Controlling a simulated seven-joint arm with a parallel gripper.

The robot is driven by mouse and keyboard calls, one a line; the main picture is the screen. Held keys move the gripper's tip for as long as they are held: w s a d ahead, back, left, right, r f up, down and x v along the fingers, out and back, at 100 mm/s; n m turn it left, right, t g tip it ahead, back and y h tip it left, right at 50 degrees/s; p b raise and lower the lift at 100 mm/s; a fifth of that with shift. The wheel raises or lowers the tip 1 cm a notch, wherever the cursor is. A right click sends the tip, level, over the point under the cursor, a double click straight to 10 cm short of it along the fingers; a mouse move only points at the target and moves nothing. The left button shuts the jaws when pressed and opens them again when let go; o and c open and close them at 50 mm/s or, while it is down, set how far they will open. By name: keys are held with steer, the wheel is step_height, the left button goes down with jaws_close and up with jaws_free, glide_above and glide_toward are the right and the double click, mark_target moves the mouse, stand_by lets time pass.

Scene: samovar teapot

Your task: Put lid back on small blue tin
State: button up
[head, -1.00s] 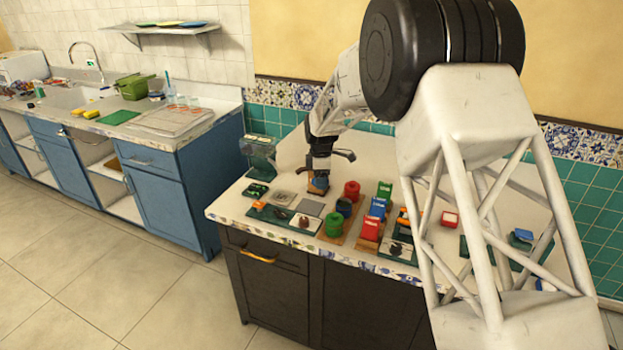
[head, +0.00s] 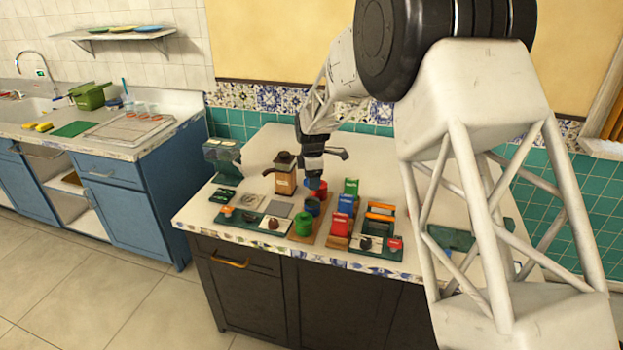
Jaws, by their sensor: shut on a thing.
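The small blue tin (head: 312,207) stands on the counter in a group of coloured tins, with a dark top that looks uncovered. My gripper (head: 313,180) points down just behind and above it, beside the red tin (head: 321,189). It is shut on a small blue piece (head: 312,184), which looks like the lid; its outline is small and partly hidden by the fingers. The held piece appears above the blue tin and apart from it, though the exact height is hard to tell.
A wooden grinder (head: 285,177) stands left of my gripper. A green tin (head: 303,225) is in front, with blue (head: 346,205) and red (head: 340,225) boxes to the right. Trays with small items (head: 248,218) lie front left. The back of the counter is clear.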

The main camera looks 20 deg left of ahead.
steer(key=shift+f, duration=0.15)
steer(key=shift+f, duration=2.95)
steer(key=shift+f, duration=0.2)
stand_by(0.7)
steer(key=o, duration=1.2)
steer(key=shift+c, duration=0.2)
steer(key=shift+r, duration=0.15)
steer(key=shift+r, duration=3.35)
